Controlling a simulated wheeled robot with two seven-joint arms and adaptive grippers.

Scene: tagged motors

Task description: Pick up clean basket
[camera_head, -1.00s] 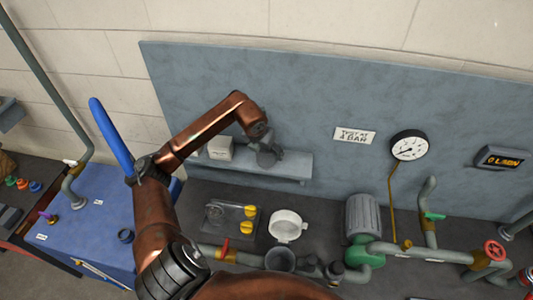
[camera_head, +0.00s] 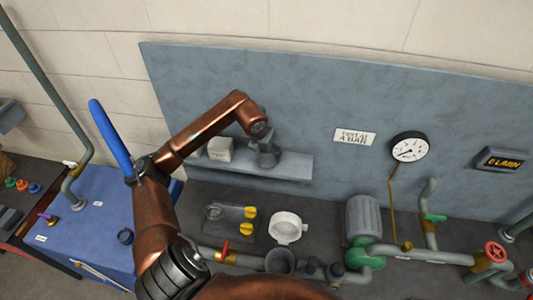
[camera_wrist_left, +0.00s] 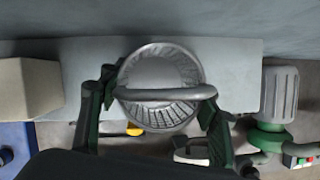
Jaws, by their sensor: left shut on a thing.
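The clean basket is a round grey metal strainer with slotted sides and a bar handle across its top; it fills the middle of the left wrist view (camera_wrist_left: 162,62). In the head view the basket (camera_head: 267,158) is small and partly hidden at the grey wall shelf (camera_head: 296,167). My left gripper (camera_head: 262,144) is over the shelf, shut on the basket. Its two dark green fingers show on either side of the basket in the left wrist view (camera_wrist_left: 160,95). I cannot tell whether the basket touches the shelf. My right gripper is not in view.
A pale block (camera_head: 219,149) stands on the shelf left of the basket. Below are a white ring-shaped housing (camera_head: 287,227), a plate with yellow knobs (camera_head: 231,216), and a grey motor with green pump (camera_head: 363,217). A gauge (camera_head: 409,148) hangs on the right.

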